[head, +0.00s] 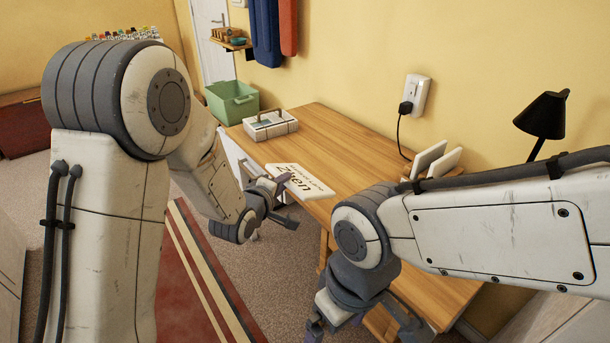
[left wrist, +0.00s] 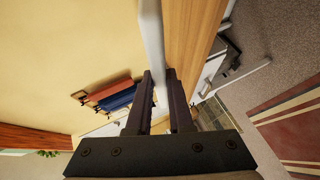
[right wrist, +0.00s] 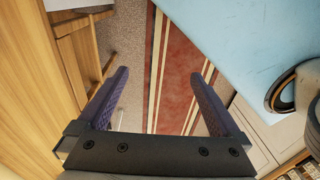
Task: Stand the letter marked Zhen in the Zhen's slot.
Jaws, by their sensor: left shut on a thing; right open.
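The letter marked Zhen (head: 312,187) is a flat white piece with dark print, at the table's front edge in the head view. My left gripper (head: 284,192) is shut on its near edge. The left wrist view shows the letter edge-on (left wrist: 151,35), running out from between the two fingers (left wrist: 160,95). A wooden rack (head: 408,184) stands at the table's back right by the wall, with white letters (head: 430,158) standing tilted in it. Its slot labels cannot be read. My right gripper (right wrist: 165,75) is open and empty in front of the table.
A white box with a handle (head: 270,125) stands on the table's left end, a green crate (head: 232,102) beyond it. A black lamp (head: 545,115) is at the right. The wooden table top (head: 350,150) between box and rack is mostly clear.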

